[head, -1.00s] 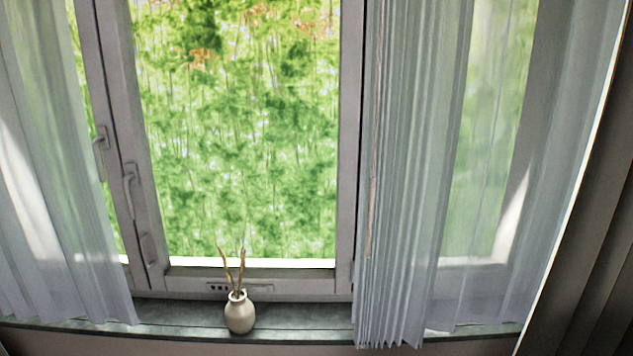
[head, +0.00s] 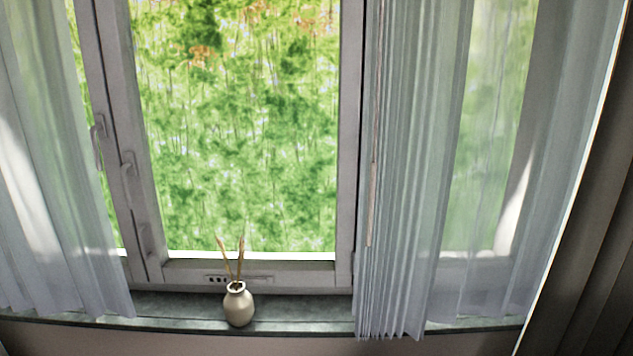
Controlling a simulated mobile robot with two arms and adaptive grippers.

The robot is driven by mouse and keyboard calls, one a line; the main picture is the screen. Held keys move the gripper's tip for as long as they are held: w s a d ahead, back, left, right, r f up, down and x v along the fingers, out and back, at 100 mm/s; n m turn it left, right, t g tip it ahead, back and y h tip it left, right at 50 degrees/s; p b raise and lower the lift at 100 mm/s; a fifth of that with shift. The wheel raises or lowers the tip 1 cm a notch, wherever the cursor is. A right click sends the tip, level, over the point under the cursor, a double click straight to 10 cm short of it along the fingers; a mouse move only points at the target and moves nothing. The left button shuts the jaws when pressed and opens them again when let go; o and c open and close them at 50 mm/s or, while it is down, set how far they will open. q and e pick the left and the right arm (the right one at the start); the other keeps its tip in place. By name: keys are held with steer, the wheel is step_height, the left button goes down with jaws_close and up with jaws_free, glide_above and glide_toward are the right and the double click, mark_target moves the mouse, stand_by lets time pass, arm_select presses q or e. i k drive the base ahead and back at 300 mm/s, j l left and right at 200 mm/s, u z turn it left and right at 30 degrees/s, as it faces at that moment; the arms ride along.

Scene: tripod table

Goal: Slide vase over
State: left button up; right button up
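A small cream vase (head: 239,306) with thin dry stems (head: 231,260) in it stands upright on the window sill (head: 295,311). It is left of the picture's middle, between the two sheer curtains, close to the sill's front edge. Neither of my grippers shows in the head view, and nothing touches the vase.
A sheer curtain (head: 50,200) hangs at the left and another (head: 410,200) at the right, both reaching down to the sill. The window frame (head: 250,272) rises behind the vase. A dark drape (head: 590,240) covers the right edge. The sill is bare on both sides of the vase.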

mark_target(239, 310)
steer(key=z, duration=0.55)
steer(key=i+j+z, duration=0.45)
steer(key=j+z, duration=0.15)
steer(key=i+j+z, duration=0.15)
steer(key=j+z, duration=0.15)
steer(key=i+j, duration=0.1)
steer(key=j, duration=0.25)
steer(key=i+j, duration=0.15)
steer(key=j, duration=0.25)
steer(key=i+j, duration=0.1)
steer(key=j, duration=0.25)
steer(key=j+u, duration=0.1)
steer(key=u, duration=0.4)
steer(key=k+j+u, duration=0.1)
steer(key=u, duration=0.35)
steer(key=j+u, duration=0.15)
steer(key=u, duration=0.35)
